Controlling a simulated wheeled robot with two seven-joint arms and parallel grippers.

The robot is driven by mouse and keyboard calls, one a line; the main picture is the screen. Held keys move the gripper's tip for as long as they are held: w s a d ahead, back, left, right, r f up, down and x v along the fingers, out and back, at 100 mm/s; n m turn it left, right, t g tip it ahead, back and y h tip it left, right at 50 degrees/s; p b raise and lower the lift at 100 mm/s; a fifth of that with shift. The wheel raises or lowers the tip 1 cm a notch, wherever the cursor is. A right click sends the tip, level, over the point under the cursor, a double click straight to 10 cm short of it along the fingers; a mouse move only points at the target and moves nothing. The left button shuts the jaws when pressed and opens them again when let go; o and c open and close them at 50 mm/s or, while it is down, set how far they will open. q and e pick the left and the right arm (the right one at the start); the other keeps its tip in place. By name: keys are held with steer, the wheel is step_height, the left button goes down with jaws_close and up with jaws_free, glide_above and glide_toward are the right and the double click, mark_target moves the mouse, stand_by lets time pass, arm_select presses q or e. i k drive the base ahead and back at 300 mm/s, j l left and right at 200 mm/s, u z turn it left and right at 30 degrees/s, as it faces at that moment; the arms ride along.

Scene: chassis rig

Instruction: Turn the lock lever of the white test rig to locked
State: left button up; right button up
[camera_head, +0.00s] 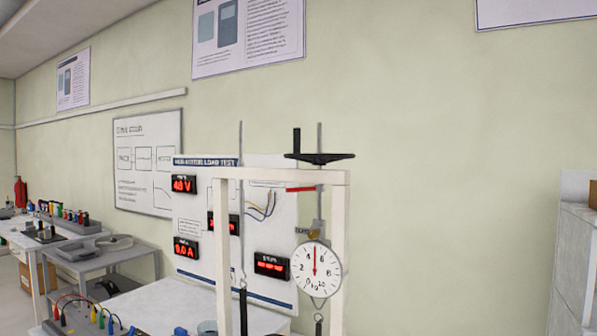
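The white test rig (225,245) stands upright in the lower middle as a white frame with a top beam. A black handwheel (320,158) with an upright black handle sits above the beam's right part, around a thin grey rod. A short red bar (300,189), which looks like the lock lever, lies about level just under the beam, left of the rod. Whether that position is locked cannot be told. A round white dial (316,269) with a red pointer hangs below it. Neither of my grippers is in view.
A white panel (190,215) with red displays stands behind the rig on a white table (180,300). Coloured leads (85,312) lie at the lower left. A pale cabinet (575,265) stands at the right edge. The space between rig and cabinet looks clear.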

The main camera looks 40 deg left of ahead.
mark_target(316, 188)
steer(key=u, duration=1.15)
